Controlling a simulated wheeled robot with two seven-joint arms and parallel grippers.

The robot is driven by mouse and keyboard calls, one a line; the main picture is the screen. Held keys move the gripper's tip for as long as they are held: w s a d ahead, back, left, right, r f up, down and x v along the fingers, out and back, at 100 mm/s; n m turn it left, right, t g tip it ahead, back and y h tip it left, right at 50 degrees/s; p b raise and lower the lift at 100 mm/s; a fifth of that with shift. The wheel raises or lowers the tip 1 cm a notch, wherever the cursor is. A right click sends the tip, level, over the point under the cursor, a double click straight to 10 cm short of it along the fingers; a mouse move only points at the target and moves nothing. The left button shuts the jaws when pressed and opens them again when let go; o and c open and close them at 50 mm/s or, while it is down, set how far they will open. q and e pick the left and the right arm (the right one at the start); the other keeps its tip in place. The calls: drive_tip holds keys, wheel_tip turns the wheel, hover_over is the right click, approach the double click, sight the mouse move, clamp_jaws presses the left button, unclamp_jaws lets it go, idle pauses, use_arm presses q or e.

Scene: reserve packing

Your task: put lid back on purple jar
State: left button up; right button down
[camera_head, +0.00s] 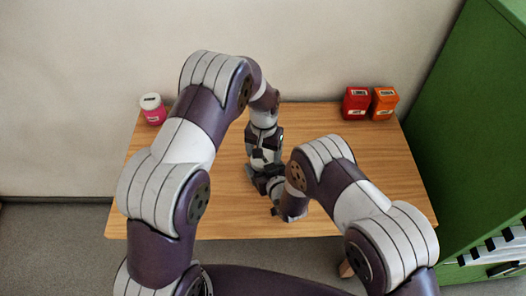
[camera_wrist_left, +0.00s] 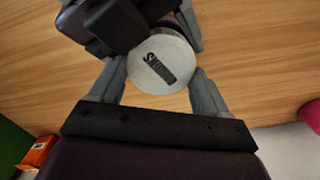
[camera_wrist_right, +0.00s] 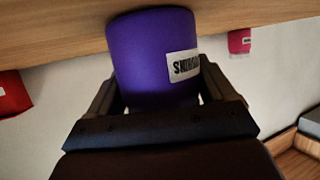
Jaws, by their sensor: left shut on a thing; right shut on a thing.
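The purple jar (camera_wrist_right: 145,62) with its white label is between the fingers of my right gripper (camera_wrist_right: 160,85), which is shut on it. The round pale grey lid (camera_wrist_left: 150,72) with a dark printed label is between the fingers of my left gripper (camera_wrist_left: 158,82), which is shut on it. In the left wrist view, the lid lies right by my right gripper's fingers and covers most of the jar. I cannot tell whether the lid touches or sits on the jar. In the head view, my arms hide both jar and lid.
A pink jar with a white lid (camera_head: 153,110) stands at the table's back left. A red container (camera_head: 356,103) and an orange container (camera_head: 384,103) stand at the back right. A green cabinet (camera_head: 470,130) is right of the wooden table (camera_head: 370,150). The table's left part is clear.

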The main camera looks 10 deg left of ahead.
use_arm(q)
drive_tip(key=o, duration=1)
drive_tip(key=shift+c, duration=0.2)
drive_tip(key=shift+r, duration=2.3)
drive_tip(key=shift+c, duration=1.1)
wheel_tip(320, 180, up, 3)
drive_tip(key=n, duration=0.4)
drive_tip(key=shift+f+n, duration=0.15)
drive_tip(key=shift+n, duration=0.15)
drive_tip(key=n, duration=0.5)
drive_tip(key=shift+s+r+n, duration=0.2)
drive_tip(key=shift+r+n, duration=0.1)
drive_tip(key=shift+r, duration=0.1)
drive_tip(key=n, duration=0.3)
drive_tip(key=shift+s+f, duration=0.1)
drive_tip(key=shift+s, duration=0.05)
